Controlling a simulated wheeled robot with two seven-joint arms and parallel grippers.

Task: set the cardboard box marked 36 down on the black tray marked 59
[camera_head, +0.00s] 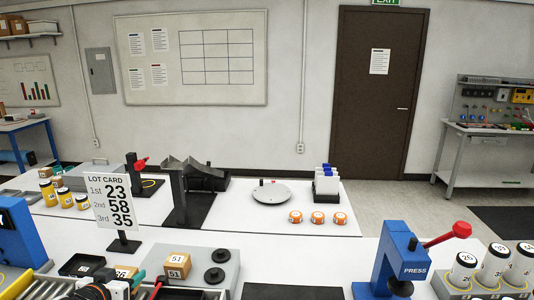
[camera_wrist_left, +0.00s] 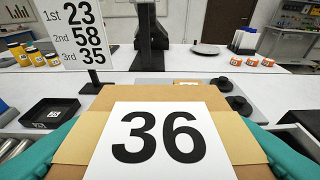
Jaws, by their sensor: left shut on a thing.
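The cardboard box marked 36 fills the lower middle of the left wrist view (camera_wrist_left: 85,135) and shows small at the bottom of the head view (camera_head: 122,270). My left gripper (camera_head: 125,281) is shut on it, with a teal finger on either side of the box in the left wrist view (camera_wrist_left: 160,158). A small black tray (camera_wrist_left: 33,122) lies beyond the box to the left, apart from it. In the head view the tray (camera_head: 64,268) is left of the held box. Its label is too small to read surely. My right gripper is not in view.
A lot card stand (camera_head: 124,243) rises behind the tray. A cardboard box marked 51 (camera_head: 177,262) and black round knobs (camera_head: 214,275) are on a grey plate to the right. A roller conveyor (camera_head: 45,288) is at left, a blue press (camera_head: 392,262) at right.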

